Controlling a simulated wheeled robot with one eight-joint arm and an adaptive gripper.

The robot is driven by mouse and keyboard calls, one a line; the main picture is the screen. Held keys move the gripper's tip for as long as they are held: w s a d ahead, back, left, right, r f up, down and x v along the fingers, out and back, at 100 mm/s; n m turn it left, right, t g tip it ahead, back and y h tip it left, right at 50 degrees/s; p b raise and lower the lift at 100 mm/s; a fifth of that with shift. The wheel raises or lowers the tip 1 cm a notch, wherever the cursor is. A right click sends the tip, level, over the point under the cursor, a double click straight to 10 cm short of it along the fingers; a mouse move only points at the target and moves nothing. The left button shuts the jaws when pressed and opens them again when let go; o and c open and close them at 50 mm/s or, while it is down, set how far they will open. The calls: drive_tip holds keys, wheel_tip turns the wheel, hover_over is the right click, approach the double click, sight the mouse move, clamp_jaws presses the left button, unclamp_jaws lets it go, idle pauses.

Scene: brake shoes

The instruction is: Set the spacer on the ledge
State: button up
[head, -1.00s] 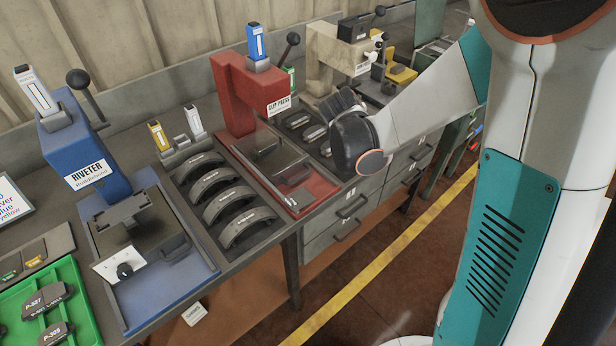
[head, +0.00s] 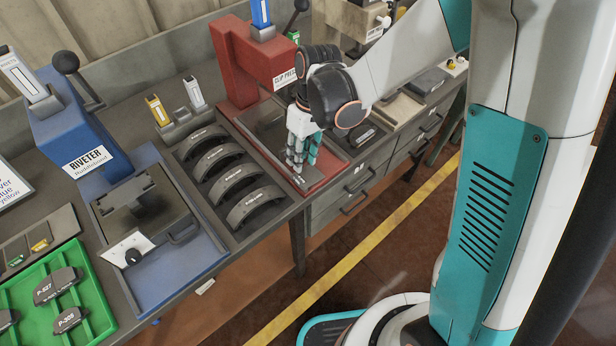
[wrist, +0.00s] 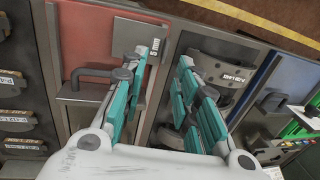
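A grey block marked "5 mm" (wrist: 130,35), which looks like the spacer, lies on the red base of the clip press in the wrist view. In the head view, a grey end of it (head: 303,184) shows at the base's front corner. My gripper (head: 301,164) points down just above it there. In the wrist view my gripper (wrist: 163,62) is open and empty, its left finger covering part of the block. I cannot tell whether they touch, or which surface is the ledge.
The red clip press (head: 240,65) stands behind my gripper. A dark rack of curved brake shoes (head: 255,206) lies to its left, then the blue riveter (head: 75,130) and a green tray (head: 85,290). Drawers (head: 335,205) are below the bench edge.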

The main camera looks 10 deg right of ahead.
sight(298, 178)
drive_tip(key=shift+s+a+f+b, duration=0.2)
drive_tip(key=shift+f+b, duration=0.15)
drive_tip(key=shift+f, duration=0.7)
drive_tip(key=shift+s+a+f+b, duration=0.2)
drive_tip(key=shift+s+f+b, duration=0.1)
drive_tip(key=shift+f, duration=0.75)
drive_tip(key=shift+s+a+f+b, duration=0.2)
drive_tip(key=shift+f+b, duration=0.15)
drive_tip(key=shift+f, duration=0.7)
clamp_jaws()
